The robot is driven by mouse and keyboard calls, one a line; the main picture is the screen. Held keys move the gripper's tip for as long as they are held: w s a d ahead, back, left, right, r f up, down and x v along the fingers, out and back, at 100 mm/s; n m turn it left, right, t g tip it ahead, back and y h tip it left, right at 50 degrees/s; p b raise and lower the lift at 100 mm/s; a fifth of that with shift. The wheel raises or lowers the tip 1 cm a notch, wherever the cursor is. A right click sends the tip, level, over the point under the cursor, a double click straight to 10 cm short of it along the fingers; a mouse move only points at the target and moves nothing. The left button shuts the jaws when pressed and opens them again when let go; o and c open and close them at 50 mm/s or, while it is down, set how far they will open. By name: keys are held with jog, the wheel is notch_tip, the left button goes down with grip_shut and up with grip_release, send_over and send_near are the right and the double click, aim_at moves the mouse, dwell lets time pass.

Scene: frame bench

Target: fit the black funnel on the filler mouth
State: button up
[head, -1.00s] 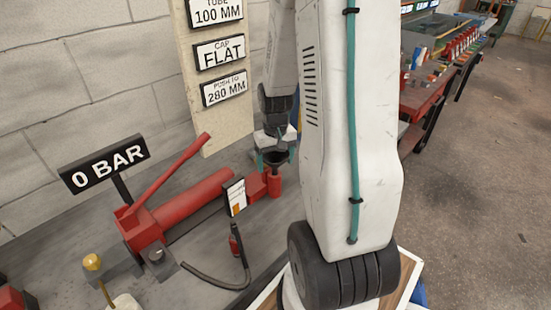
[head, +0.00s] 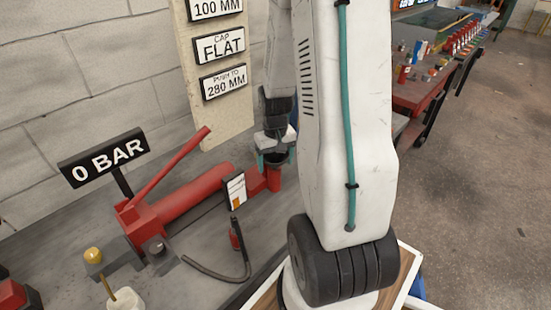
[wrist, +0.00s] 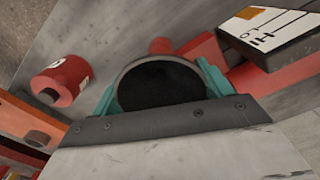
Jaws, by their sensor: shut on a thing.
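The black funnel (wrist: 160,84) sits between the teal fingers of my gripper (wrist: 160,92) in the wrist view, its wide dark opening facing the camera. My gripper is shut on it. In the head view the funnel (head: 271,158) is small and partly covered by my gripper (head: 274,156). A short red upright post (head: 272,180) stands just below it at the right end of the red hand pump (head: 190,203). The filler mouth is not clearly visible; the funnel and gripper hide that area. I cannot tell whether the funnel touches the post.
A white card (head: 235,190) stands beside the pump, and a red lever (head: 170,168) rises from its left end. A black hose (head: 215,277) lies in front. A "0 BAR" sign (head: 103,160) stands left. The sign board (head: 222,110) is behind. My arm covers the right side.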

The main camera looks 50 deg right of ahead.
jog(key=shift+f, duration=0.25)
jog(key=o, duration=1)
jog(key=shift+r, duration=0.1)
notch_tip(320, 180, up, 8)
jog(key=shift+f, duration=0.2)
jog(key=shift+s+a, duration=0.25)
jog(key=shift+s, duration=0.05)
jog(key=s+a+r+n, duration=0.1)
jog(key=s+a+r, duration=0.3)
jog(key=a+r, duration=0.2)
jog(key=s+a+r+n+t, duration=0.1)
jog(key=s+a+r+n, duration=0.1)
jog(key=s+a+r, duration=0.3)
jog(key=s+a+r+n, duration=0.2)
jog(key=s+a+r, duration=0.2)
jog(key=a, duration=0.8)
notch_tip(320, 180, up, 3)
jog(key=shift+s+a+f, duration=0.2)
jog(key=shift+s+a, duration=0.05)
